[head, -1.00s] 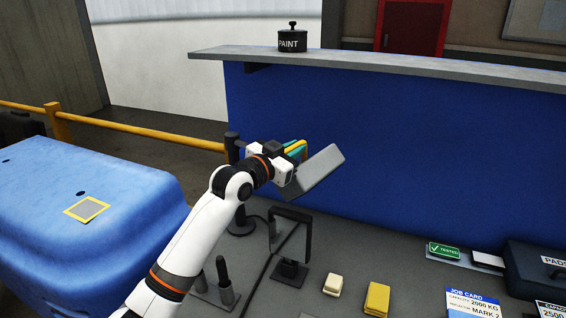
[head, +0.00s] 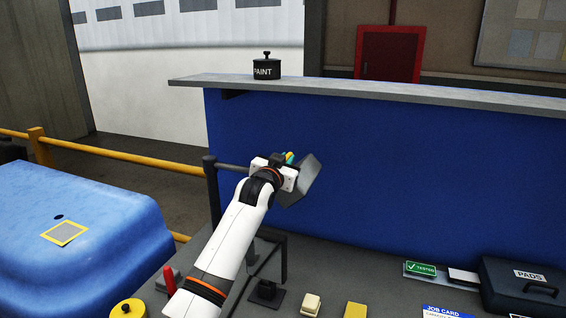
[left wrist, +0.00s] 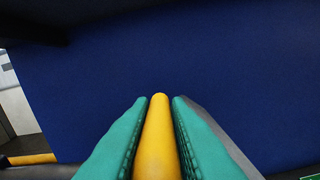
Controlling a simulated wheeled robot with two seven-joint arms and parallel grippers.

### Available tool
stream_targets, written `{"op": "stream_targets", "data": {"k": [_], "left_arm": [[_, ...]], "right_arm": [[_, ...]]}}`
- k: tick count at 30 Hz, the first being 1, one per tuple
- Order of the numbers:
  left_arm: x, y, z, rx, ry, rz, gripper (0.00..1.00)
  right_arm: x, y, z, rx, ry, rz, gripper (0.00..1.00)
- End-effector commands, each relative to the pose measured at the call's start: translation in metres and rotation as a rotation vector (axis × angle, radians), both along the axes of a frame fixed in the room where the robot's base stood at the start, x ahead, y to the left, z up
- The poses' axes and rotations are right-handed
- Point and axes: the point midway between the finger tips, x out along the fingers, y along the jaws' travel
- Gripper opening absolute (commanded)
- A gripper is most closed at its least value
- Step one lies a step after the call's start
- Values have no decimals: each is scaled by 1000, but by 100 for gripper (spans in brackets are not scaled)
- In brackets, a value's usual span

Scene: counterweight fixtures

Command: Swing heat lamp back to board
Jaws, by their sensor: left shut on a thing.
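The heat lamp has a flat grey head (head: 308,184) on a dark arm (head: 232,167) that runs right from an upright post (head: 211,190). My left gripper (head: 287,160) is at the lamp head, its teal fingers shut on a yellow handle. In the left wrist view the handle (left wrist: 158,145) sits between both fingers, with the grey edge of the head (left wrist: 222,135) at the right. The lamp head is tilted and stands in front of the blue board (head: 400,180); I cannot tell the gap. My right gripper is not in view.
A grey shelf (head: 400,95) with a paint tin (head: 266,68) tops the board. On the bench are a framed stand (head: 265,290), small blocks (head: 311,303), a green tag (head: 421,268) and a PADS case (head: 520,287). A blue casing (head: 80,240) stands left.

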Motion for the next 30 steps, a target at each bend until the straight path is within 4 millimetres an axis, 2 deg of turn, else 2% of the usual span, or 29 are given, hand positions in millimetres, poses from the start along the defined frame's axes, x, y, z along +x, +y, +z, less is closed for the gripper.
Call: {"op": "stream_targets", "data": {"k": [1,6,7,10,11,22,26,30], "left_arm": [[0,0,6,1,-11,0,0],[0,0,7,1,-12,0,0],[0,0,7,1,-13,0,18],[0,0,6,0,-11,0,34],[0,0,6,0,-10,0,36],[-3,2,2,0,-5,0,36],[-13,4,0,-1,-5,0,36],[-32,10,0,-1,-7,0,36]], "right_arm": [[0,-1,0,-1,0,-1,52],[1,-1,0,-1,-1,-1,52],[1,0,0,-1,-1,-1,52],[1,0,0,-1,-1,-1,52],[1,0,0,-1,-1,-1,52],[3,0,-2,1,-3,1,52],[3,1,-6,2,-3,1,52],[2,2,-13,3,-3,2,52]]}}
